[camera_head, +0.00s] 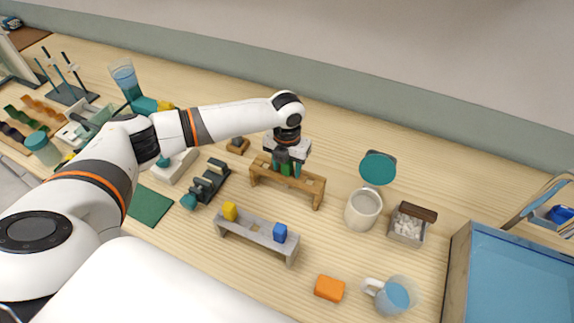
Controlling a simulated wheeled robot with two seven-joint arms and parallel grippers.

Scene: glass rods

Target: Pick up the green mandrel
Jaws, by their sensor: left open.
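My left gripper (286,168) points down over the wooden rack (307,190) near the middle of the table. Its teal fingertips are open. A green piece with a dark top, which looks like the green mandrel (285,157), stands upright at the rack between the fingers. The fingers are on either side of it; I cannot tell whether they touch it. Its lower part is hard to make out against the rack and fingers. My right gripper is not in view.
A grey rack (258,235) with a yellow block (230,211) and a blue block (280,232) stands in front. A white mug (362,210), a teal disc (377,168) and a box of white pieces (407,229) are to the right.

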